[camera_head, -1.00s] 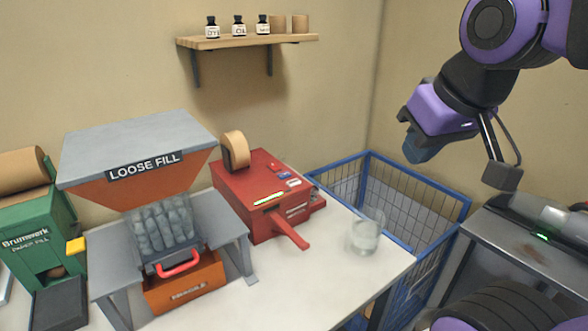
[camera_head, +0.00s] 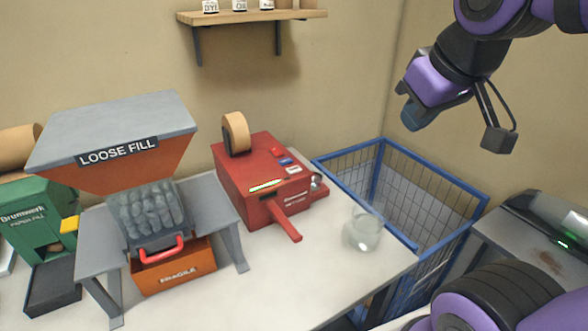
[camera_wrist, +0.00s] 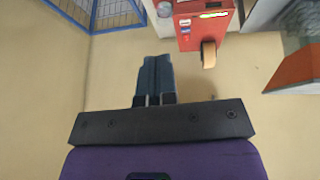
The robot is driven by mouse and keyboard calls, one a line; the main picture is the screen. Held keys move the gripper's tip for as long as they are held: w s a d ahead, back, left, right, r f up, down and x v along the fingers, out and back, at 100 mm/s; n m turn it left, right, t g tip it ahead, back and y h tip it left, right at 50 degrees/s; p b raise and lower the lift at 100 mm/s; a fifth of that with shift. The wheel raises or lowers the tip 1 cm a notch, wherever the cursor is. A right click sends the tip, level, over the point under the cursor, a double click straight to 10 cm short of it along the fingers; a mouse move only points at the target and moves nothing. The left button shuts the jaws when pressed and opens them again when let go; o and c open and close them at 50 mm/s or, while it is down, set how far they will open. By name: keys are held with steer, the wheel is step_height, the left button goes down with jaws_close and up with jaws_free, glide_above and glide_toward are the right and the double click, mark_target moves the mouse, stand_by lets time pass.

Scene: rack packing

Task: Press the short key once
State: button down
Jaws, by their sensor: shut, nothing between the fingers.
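The red tape machine (camera_head: 245,185) stands on the white table, with a tan tape roll (camera_head: 236,133) on top. Small keys sit in a row on its top right: a red key (camera_head: 276,151), a blue key (camera_head: 286,161) and a white key (camera_head: 293,169). Which key is the short one I cannot tell at this size. In the wrist view the machine (camera_wrist: 203,30) is at the top. My gripper (camera_head: 409,119) is in the air, right of and above the machine and apart from it. Its fingers (camera_wrist: 157,62) are shut and empty.
A clear glass (camera_head: 363,230) stands right of the machine near the table edge. A blue wire basket (camera_head: 447,183) is behind it. The loose fill hopper (camera_head: 115,140) stands left, over an orange box (camera_head: 170,275). A wall shelf (camera_head: 255,17) hangs above. The air around my gripper is free.

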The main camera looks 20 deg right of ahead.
steer(key=w+d+f+n+t+h, duration=0.1)
steer(key=w+n, duration=0.5)
steer(key=w, duration=0.4)
steer(key=n+t+y, duration=0.2)
steer(key=n+y, duration=0.2)
steer(key=n, duration=1.9)
glide_above(296, 168)
step_height(296, 168, down, 15)
steer(key=shift+a, duration=0.1)
steer(key=shift+f, duration=0.1)
steer(key=shift+f, duration=4.35)
steer(key=shift+f, duration=0.1)
steer(key=shift+f, duration=0.3)
